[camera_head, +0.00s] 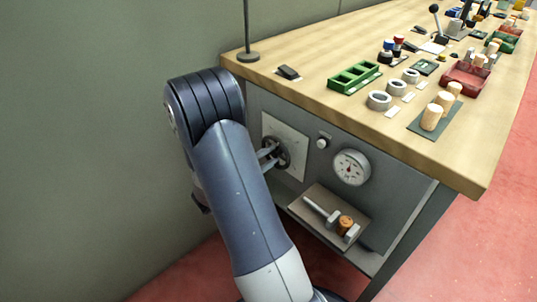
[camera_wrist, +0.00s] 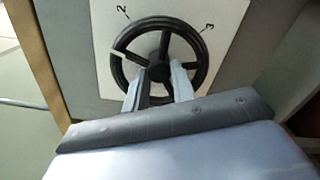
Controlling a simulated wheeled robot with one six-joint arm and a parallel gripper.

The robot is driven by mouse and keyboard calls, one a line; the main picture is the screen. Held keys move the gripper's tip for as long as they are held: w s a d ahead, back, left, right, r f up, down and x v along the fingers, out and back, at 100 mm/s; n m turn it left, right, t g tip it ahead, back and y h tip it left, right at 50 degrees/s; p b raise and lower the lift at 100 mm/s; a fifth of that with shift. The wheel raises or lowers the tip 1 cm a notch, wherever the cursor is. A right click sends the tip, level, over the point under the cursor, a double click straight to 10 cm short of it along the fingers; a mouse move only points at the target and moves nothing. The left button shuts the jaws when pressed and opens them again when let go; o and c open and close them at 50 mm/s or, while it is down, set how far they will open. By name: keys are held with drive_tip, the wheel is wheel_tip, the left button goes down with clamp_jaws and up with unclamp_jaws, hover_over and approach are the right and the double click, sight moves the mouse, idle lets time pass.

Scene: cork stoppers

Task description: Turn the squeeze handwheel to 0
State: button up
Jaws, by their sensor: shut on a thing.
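The squeeze handwheel (camera_wrist: 165,21) is a black spoked wheel on a white plate (camera_wrist: 103,40) marked with numbers. In the wrist view, a 2 shows at its upper left and a 3 at its right; other marks are hidden. A white mark (camera_wrist: 119,53) lies on the wheel's left rim, a little below the 2. The handwheel also shows in the head view (camera_head: 288,154), on the bench front, partly behind my fingers. My gripper (camera_wrist: 160,74) is shut on the handwheel, with its fingertips at the lower spoke near the hub.
A round dial gauge (camera_head: 351,167) and a small white knob (camera_head: 322,142) sit right of the wheel. Below is a small shelf (camera_head: 312,222) with a plunger and a cork. The workbench top (camera_head: 310,82) above carries trays, rings and corks. A plain wall is at left.

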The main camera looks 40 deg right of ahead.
drive_tip(key=n+p, duration=0.1)
drive_tip(key=n, duration=0.3)
drive_tip(key=shift+p, duration=0.35)
drive_tip(key=n+p, duration=0.2)
drive_tip(key=n, duration=0.1)
drive_tip(key=n+p, duration=0.3)
drive_tip(key=n, duration=0.2)
drive_tip(key=shift+s, duration=0.1)
drive_tip(key=n+p, duration=0.2)
drive_tip(key=n, duration=0.1)
drive_tip(key=shift+n, duration=0.3)
drive_tip(key=n+p, duration=0.2)
drive_tip(key=n, duration=0.1)
drive_tip(key=shift+s+n, duration=0.15)
drive_tip(key=shift+n, duration=0.25)
drive_tip(key=n+p, duration=0.2)
drive_tip(key=n, duration=0.1)
drive_tip(key=shift+n, duration=0.3)
drive_tip(key=n+p, duration=0.2)
drive_tip(key=n, duration=0.1)
drive_tip(key=shift+n+p, duration=0.9)
drive_tip(key=shift+n, duration=1.6)
